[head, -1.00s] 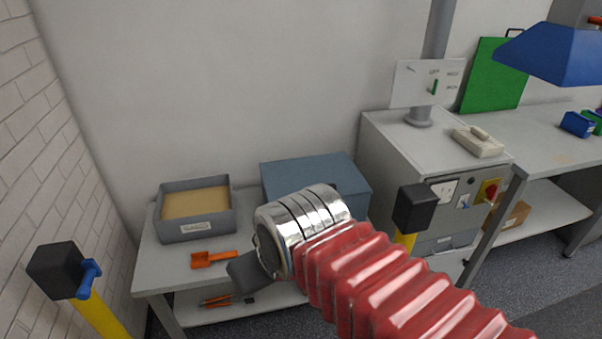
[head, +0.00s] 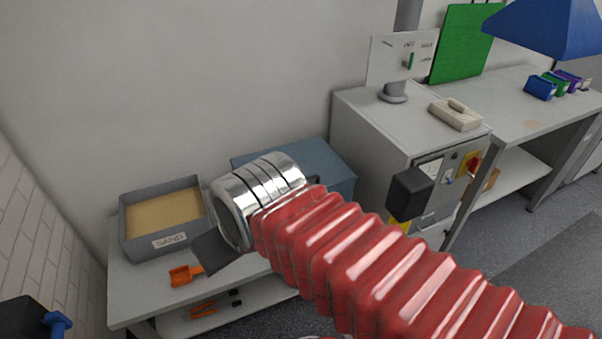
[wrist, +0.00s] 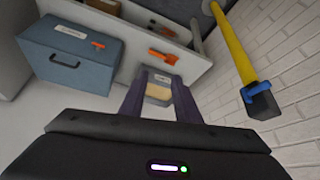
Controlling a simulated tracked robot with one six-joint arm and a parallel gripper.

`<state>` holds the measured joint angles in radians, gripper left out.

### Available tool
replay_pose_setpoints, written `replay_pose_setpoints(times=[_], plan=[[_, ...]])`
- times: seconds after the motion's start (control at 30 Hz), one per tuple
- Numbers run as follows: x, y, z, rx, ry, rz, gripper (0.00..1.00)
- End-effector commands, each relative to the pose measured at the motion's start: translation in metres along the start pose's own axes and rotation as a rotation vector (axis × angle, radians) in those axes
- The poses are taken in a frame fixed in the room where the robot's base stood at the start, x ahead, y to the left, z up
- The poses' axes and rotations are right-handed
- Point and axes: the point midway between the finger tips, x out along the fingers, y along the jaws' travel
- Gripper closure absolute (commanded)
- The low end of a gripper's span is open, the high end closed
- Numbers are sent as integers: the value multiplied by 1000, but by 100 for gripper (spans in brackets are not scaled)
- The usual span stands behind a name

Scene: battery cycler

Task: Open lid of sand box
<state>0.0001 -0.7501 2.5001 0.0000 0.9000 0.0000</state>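The grey sand box (head: 180,238), labelled SAND, stands on the table at left in the head view. Its top is uncovered and tan sand (head: 160,205) shows inside; I see no lid on it. A closed blue box (head: 325,165) stands to its right, partly hidden by my arm. My gripper (wrist: 160,82) is open and empty, its two fingers apart in the wrist view. There the sand shows beyond and between the fingers, and the blue box (wrist: 70,70) with a handle is at left. In the head view my gripper appears as a dark plate in front of the sand box.
An orange scoop (head: 183,275) lies on the table's front edge. A low shelf (head: 215,318) below holds orange tools. A brick wall (head: 40,220) bounds the left. A yellow post (wrist: 235,50) stands nearby. A grey cabinet (head: 370,125) stands right of the blue box.

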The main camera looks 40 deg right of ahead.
Motion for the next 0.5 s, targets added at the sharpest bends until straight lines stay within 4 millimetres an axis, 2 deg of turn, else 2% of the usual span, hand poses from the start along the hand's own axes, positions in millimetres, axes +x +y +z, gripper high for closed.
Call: replay_pose_setpoints(times=[0.27,0.37,0.5], plan=[[-1,1,-3,13,-2,2,71],[0,5,-10,51,-10,8,71],[2,20,-29,164,-29,25,71]])
